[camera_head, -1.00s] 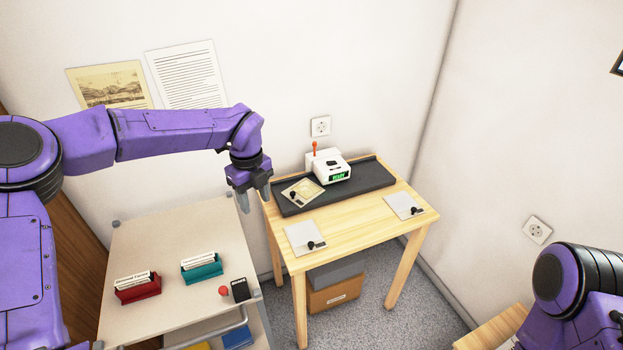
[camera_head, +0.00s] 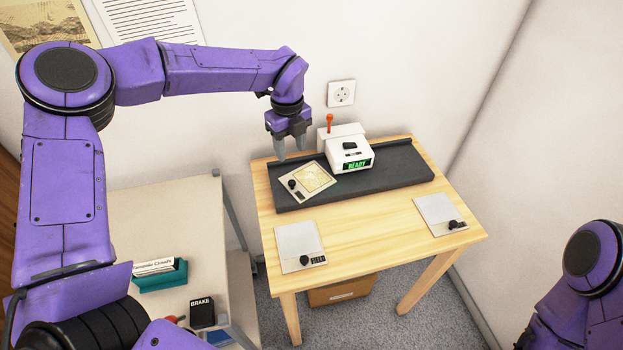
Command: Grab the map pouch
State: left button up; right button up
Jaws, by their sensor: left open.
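The map pouch (camera_head: 315,178) looks like a flat beige piece with a yellowish map print and a black knob near its left end. It lies at the left end of a dark grey mat (camera_head: 390,180) on the wooden table. My left gripper (camera_head: 291,153) points down just behind the pouch, with its fingers apart and nothing between them. It appears above the mat's rear left part, not touching the pouch. My right arm shows at the lower right, but its gripper is out of view.
A white device (camera_head: 348,152) with a green READY display and red-tipped lever stands right of the pouch. Two pale plates with black knobs lie in front, a left one marked FIELD (camera_head: 298,240) and a right one (camera_head: 438,212). A cart (camera_head: 165,215) with a teal card holder (camera_head: 160,276) stands left.

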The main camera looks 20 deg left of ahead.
pick_arm(q)
jog(key=p, duration=0.1)
send_over(292, 182)
jog(key=w, duration=0.1)
notch_tip(292, 182, down, 5)
jog(key=f+p, duration=0.1)
jog(key=s+f+p, duration=0.1)
jog(key=f, duration=0.1)
jog(key=shift+s+f, duration=0.1)
jog(key=shift+f, duration=0.1)
notch_tip(292, 182, down, 2)
jog(key=shift+f, duration=0.25)
grip_shut()
